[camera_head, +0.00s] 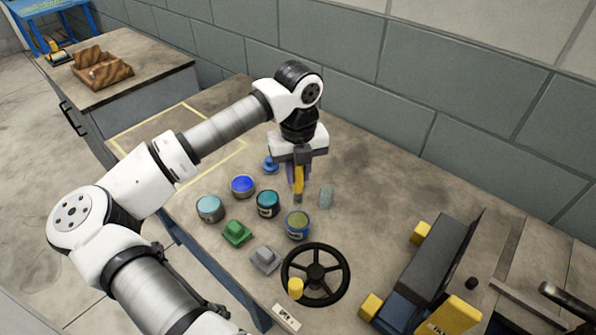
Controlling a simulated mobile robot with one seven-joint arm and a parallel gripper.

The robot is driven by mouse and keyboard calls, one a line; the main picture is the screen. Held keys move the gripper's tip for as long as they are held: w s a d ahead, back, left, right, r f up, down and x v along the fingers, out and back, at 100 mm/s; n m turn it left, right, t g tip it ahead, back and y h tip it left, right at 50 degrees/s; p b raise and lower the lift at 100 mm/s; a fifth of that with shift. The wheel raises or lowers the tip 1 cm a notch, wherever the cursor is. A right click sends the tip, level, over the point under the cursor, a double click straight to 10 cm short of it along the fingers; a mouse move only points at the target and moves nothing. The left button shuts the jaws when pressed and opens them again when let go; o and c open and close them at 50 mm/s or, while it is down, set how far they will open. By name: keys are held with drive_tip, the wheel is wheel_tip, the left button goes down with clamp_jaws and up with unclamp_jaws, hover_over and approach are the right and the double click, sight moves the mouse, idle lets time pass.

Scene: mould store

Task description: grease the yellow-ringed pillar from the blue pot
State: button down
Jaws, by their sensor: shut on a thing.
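My gripper (300,168) is shut on a thin yellow-handled tool (299,186), probably a brush. It points down, with its low end just above or behind the pot with olive-yellow contents (298,225), whose outside is blue. Whether the tip touches anything I cannot tell. A pot with bright blue contents (243,186) stands to the left. A teal pot (268,204) and a pale teal pot (210,208) stand near it. A dark mould block (431,262) with yellow blocks at its corners is at the right. I cannot make out a yellow-ringed pillar.
A black handwheel (316,273) with a yellow knob is at the front. A green block (237,232), a grey block (266,259) and a pale cylinder (326,197) stand around the pots. A small blue thing (270,165) is behind. The bench's back middle is clear.

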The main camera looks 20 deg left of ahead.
idle(0.3)
wheel_tip(320, 180, down, 2)
drive_tip(key=shift+b, duration=1)
drive_tip(key=shift+r, duration=0.1)
drive_tip(key=shift+s, duration=0.1)
